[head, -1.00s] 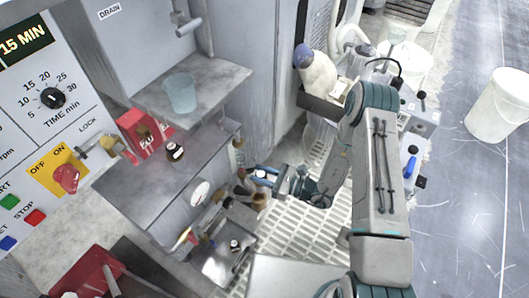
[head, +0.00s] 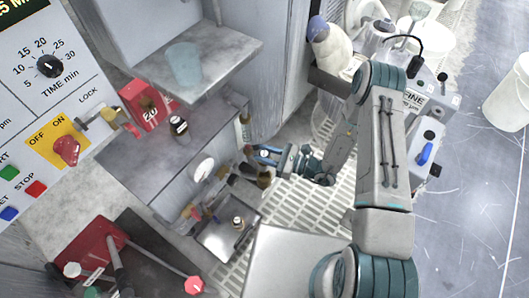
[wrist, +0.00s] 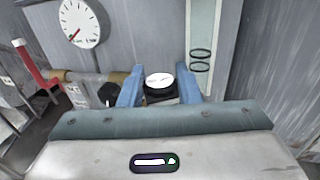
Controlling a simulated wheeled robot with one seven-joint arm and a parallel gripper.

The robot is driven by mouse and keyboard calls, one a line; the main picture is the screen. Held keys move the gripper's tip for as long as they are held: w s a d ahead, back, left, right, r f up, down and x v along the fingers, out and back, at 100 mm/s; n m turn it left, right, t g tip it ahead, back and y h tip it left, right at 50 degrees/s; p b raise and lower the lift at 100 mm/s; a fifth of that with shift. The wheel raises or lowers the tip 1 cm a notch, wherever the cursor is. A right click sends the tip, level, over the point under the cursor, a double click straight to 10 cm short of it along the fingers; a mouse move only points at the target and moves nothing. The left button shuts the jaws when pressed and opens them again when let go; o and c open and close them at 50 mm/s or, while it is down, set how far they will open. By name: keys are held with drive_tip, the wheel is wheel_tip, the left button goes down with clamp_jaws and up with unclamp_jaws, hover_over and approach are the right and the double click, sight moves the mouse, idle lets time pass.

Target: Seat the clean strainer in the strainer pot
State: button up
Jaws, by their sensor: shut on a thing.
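My gripper (wrist: 160,88), with two blue fingers, is shut on a small dark round thing with a white top (wrist: 159,80) in the wrist view. I cannot tell whether this is the strainer. In the head view my gripper (head: 264,155) is beside the front of the grey shelf cabinet, above the slatted floor; the held thing is mostly hidden there. I cannot make out the strainer pot for certain.
A pressure gauge (wrist: 80,22) and a sight tube (wrist: 201,45) are close ahead in the wrist view. A metal tray (head: 212,243) with small items lies low down. A red box (head: 143,102) and dark bottle (head: 179,126) stand on the shelf. A white bucket (head: 507,95) is at far right.

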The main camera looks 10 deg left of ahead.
sight(265, 169)
drive_tip(key=shift+f+b, duration=1.45)
drive_tip(key=shift+f, duration=0.8)
drive_tip(key=shift+f+b, duration=2.2)
drive_tip(key=shift+f, duration=1.05)
drive_tip(key=o, duration=1.1)
wheel_tip(265, 169, up, 13)
drive_tip(key=p, duration=0.9)
drive_tip(key=shift+f, duration=0.2)
drive_tip(key=shift+a+f, duration=0.1)
drive_tip(key=shift+f, duration=0.05)
